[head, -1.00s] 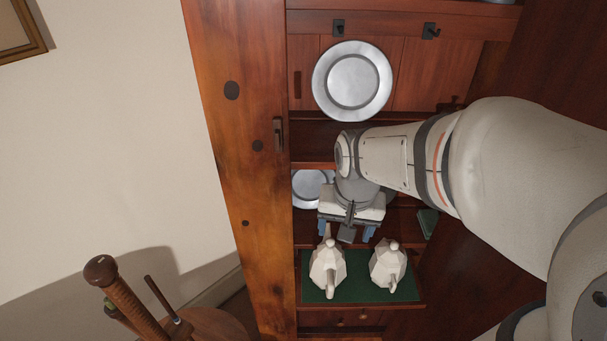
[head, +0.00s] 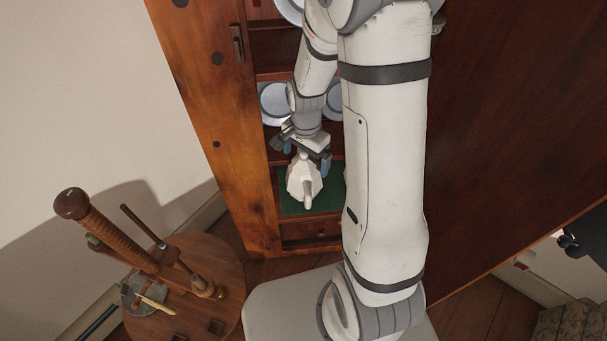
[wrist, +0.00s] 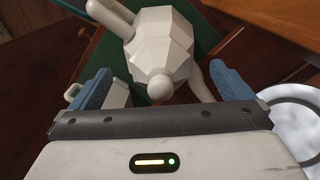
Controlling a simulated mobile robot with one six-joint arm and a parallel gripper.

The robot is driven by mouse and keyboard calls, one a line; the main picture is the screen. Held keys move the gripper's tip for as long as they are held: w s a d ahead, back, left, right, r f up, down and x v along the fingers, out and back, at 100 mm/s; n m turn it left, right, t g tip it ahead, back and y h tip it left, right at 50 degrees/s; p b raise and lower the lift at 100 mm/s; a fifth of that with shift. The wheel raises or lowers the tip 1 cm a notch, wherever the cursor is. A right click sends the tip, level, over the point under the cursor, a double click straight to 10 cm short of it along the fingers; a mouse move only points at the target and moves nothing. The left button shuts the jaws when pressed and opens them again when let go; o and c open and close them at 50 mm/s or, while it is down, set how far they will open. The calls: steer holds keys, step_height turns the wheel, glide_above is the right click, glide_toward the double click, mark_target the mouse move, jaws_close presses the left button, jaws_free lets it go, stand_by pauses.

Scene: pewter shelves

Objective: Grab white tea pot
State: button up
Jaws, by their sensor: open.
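A white faceted teapot (head: 303,183) stands on the green-topped shelf (head: 328,196) of the wooden cabinet. My gripper (head: 306,158) is open, just above and behind this pot. In the wrist view the pot (wrist: 160,50) is in front of my gripper (wrist: 163,86), its lid knob between the open blue fingers. I cannot tell whether a finger touches it. A second white piece (wrist: 117,96), apparently another pot, is partly hidden behind the left finger. In the head view my arm covers that side of the shelf.
Plates (head: 275,103) stand on the shelf behind. The cabinet's side post (head: 215,110) is close on the left, and a shelf above my gripper limits height. A round wooden stool (head: 190,285) holding tools stands at lower left.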

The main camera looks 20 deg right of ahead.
steer(key=shift+f, duration=1.3)
steer(key=shift+c, duration=0.4)
steer(key=c, duration=1.7)
steer(key=shift+c, duration=0.2)
